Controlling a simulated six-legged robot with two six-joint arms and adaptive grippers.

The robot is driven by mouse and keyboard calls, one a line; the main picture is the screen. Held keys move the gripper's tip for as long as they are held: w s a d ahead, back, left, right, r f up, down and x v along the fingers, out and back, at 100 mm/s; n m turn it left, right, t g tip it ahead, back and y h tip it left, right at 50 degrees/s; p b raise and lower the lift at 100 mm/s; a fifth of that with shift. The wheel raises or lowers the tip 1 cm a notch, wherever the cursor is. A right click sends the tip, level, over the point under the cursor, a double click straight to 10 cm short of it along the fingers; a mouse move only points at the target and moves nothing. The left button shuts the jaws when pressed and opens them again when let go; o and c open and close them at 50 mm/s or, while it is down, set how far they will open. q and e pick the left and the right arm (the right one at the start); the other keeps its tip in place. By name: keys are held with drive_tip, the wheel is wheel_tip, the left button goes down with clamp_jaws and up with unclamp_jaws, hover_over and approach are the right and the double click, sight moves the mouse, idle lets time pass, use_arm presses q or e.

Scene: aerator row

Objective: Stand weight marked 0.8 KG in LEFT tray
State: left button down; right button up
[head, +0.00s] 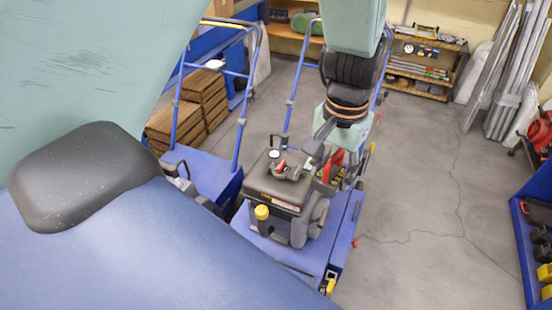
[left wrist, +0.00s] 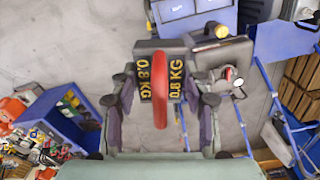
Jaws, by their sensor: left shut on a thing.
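The weight marked 0.8 KG (left wrist: 146,84) is dark with yellow lettering and a red handle (left wrist: 160,100). In the left wrist view it sits between the fingers of my left gripper (left wrist: 163,82), which is shut on it. In the head view my left gripper (head: 334,150) hangs beside the engine of a blue aerator (head: 275,248). A red part of the weight (head: 336,158) shows there, mostly covered by the gripper. I cannot make out a tray labelled LEFT in either view. My right gripper is not in view.
The dark engine (head: 276,185) with a yellow cap (head: 262,212) stands close to my left gripper. Blue handle bars (head: 288,95) rise behind it. A blue bin (head: 518,225) is at the right. The floor between is clear.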

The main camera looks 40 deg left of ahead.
use_arm(q)
drive_tip(key=shift+s+a+r, duration=0.1)
drive_tip(key=shift+s+r, duration=0.4)
drive_tip(key=shift+s, duration=0.05)
drive_tip(key=f, duration=0.1)
drive_tip(key=w+f+b, duration=0.1)
drive_tip(key=f, duration=0.1)
drive_tip(key=shift+w+a+f, duration=0.1)
drive_tip(key=shift+w, duration=0.15)
drive_tip(key=f+b, duration=0.1)
drive_tip(key=f, duration=0.1)
drive_tip(key=s+f+b, duration=0.1)
drive_tip(key=f+b, duration=0.1)
drive_tip(key=a+f+n+b, duration=0.1)
drive_tip(key=a+f+b, duration=0.2)
drive_tip(key=f+b, duration=0.6)
drive_tip(key=a+f+n+b, duration=0.1)
drive_tip(key=f+b, duration=0.8)
drive_tip(key=f, duration=2.2)
drive_tip(key=a+f+b, duration=0.4)
drive_tip(key=f+b, duration=0.5)
drive_tip(key=f, duration=1.1)
drive_tip(key=shift+w+a+f+n, duration=0.3)
drive_tip(key=shift+w+f+n, duration=0.05)
drive_tip(key=shift+w+n, duration=0.05)
drive_tip(key=shift+r, duration=0.1)
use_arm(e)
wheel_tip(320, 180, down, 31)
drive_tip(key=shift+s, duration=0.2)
